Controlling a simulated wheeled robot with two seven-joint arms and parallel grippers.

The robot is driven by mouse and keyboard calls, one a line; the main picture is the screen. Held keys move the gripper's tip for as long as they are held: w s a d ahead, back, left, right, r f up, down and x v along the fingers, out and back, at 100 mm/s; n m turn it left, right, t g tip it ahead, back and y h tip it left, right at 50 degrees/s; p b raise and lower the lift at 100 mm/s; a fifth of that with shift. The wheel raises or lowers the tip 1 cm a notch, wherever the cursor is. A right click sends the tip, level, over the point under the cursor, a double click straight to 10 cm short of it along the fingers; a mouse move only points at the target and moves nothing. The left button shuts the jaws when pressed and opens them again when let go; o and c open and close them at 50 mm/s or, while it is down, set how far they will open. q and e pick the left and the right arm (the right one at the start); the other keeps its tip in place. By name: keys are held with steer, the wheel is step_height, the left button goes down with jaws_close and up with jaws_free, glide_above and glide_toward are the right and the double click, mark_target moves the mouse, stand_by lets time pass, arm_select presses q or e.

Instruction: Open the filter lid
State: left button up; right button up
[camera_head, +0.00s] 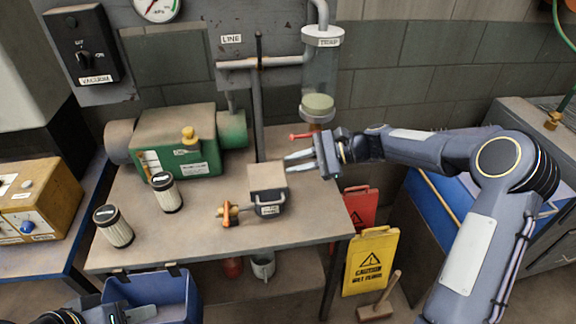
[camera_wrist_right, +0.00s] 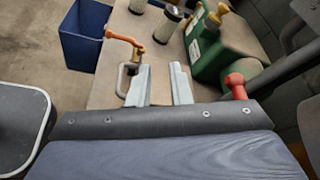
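The filter housing is a small grey box with a flat, closed lid (camera_head: 267,177) on the workbench. A dark handle loop and a white label are on its front (camera_head: 268,210). A brass and orange fitting (camera_head: 229,211) sits at its left. In the right wrist view the grey loop (camera_wrist_right: 124,82) and orange lever (camera_wrist_right: 124,40) show, while my gripper hides most of the box. My right gripper (camera_head: 288,162) is open and empty, just above and right of the lid. My left gripper (camera_head: 142,313) is at the bottom left edge, only partly visible.
Two pleated filters (camera_head: 114,227) stand on the workbench (camera_head: 190,236) at the left. A green pump (camera_head: 177,142) is behind. A clear trap cylinder (camera_head: 320,75) with a red lever (camera_head: 301,136) hangs near my right gripper. A blue bin (camera_head: 158,292) hangs at the front.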

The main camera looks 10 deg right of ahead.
stand_by(0.3)
steer(key=s+d+r+n+h, duration=0.2)
steer(key=s+r+n+h, duration=0.15)
steer(key=s, duration=0.55)
steer(key=s+d+r+n+h, duration=0.2)
steer(key=s+n+h, duration=0.15)
steer(key=s, duration=0.55)
steer(key=s+d+f+n+t+h, duration=0.2)
steer(key=s+n, duration=0.1)
steer(key=s, duration=0.4)
steer(key=s+d+f+n+t+h, duration=0.1)
steer(key=s+d+f+n, duration=0.15)
steer(key=s, duration=0.55)
steer(key=m+y+b, duration=0.8)
steer(key=y+b, duration=0.3)
steer(key=b, duration=0.6)
glide_toward(272, 204)
steer(key=r+x, duration=0.1)
steer(key=x, duration=0.3)
steer(key=shift+w+a+f+m+g, duration=0.1)
steer(key=shift+w+f+m+g, duration=0.15)
steer(key=shift+f, duration=0.2)
steer(key=x, duration=0.7)
